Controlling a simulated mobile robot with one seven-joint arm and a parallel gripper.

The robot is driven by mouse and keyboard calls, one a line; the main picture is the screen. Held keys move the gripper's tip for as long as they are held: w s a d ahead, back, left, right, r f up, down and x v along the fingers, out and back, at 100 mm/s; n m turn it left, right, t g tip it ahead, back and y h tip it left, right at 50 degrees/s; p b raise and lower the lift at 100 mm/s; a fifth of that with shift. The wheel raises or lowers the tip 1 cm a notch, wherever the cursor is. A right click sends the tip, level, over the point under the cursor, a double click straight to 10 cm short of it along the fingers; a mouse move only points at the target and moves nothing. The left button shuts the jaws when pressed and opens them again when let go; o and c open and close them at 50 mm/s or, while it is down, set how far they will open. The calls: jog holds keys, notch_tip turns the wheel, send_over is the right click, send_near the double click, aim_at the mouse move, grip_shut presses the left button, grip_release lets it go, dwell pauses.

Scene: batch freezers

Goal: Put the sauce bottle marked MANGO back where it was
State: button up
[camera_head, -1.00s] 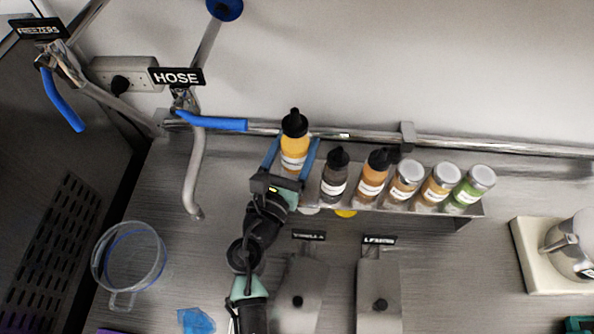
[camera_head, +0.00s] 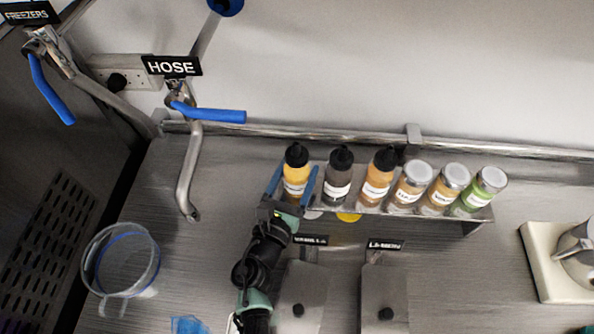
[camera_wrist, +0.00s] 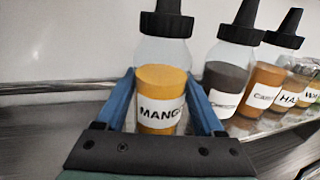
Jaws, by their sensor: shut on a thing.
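The sauce bottle marked MANGO (camera_head: 297,172) has yellow sauce, a white label and a black nozzle cap. It is upright at the left end of the wall shelf (camera_head: 415,212). My gripper (camera_head: 294,182) has its two blue fingers on either side of the bottle and is shut on it. In the wrist view the MANGO bottle (camera_wrist: 161,95) is between the fingers, label facing the camera. Its base is hidden by the gripper, so I cannot tell if it touches the shelf.
A dark sauce bottle (camera_head: 338,178) stands just right of it, then a caramel-coloured bottle (camera_head: 378,177) and several jars with pale lids (camera_head: 413,187). A rail (camera_head: 350,140) runs behind. A clear jug (camera_head: 121,262) stands at left. Blue hose handles (camera_head: 210,113) hang at upper left.

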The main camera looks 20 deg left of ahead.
jog(key=shift+f, duration=0.2)
jog(key=o, duration=1.6)
jog(key=shift+c, duration=0.2)
jog(key=shift+r, duration=0.2)
jog(key=s+b, duration=0.2)
jog(key=s, duration=1)
jog(key=shift+a, duration=0.35)
